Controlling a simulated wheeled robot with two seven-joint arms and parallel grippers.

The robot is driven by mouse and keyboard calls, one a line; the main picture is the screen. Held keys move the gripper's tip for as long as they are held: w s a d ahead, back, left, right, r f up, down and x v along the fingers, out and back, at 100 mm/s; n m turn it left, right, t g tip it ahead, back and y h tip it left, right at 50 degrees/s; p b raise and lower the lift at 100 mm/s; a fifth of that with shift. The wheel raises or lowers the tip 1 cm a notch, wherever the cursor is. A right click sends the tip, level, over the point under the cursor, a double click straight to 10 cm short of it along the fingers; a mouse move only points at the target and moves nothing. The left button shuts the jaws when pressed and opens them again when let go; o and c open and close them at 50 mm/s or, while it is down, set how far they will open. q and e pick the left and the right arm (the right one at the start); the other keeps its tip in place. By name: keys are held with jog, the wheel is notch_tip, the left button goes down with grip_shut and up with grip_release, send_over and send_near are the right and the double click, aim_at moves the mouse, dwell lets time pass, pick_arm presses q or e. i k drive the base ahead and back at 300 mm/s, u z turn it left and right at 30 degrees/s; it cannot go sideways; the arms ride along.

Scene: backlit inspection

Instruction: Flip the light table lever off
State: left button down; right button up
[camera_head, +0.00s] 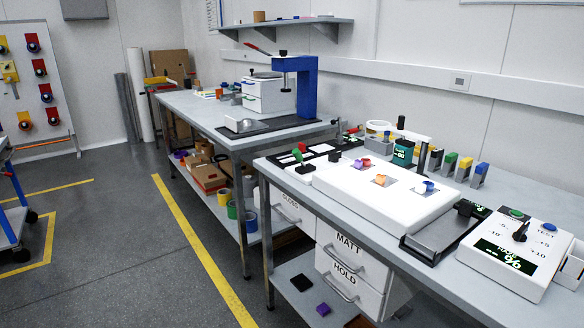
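The light table (395,205) is a long white box on the near grey bench, with a bright top and small coloured parts on it. A white control box (510,265) at the right has a black handle (521,231) tilted up to the right, a green button, a blue knob and a lit display. I cannot tell which of these is the light table's lever. Neither of my grippers is in view.
The near bench (345,208) has a bare front strip. Drawers marked MATT and HOLD (346,262) are below. A dark grey tray (438,240) lies between the light table and control box. Coloured holders (450,162) stand behind. A second bench (200,108) carries a blue press (306,88). Open floor lies left.

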aim_at(296, 152)
jog(key=u, duration=0.85)
jog(key=i, duration=0.85)
jog(key=z, duration=1.85)
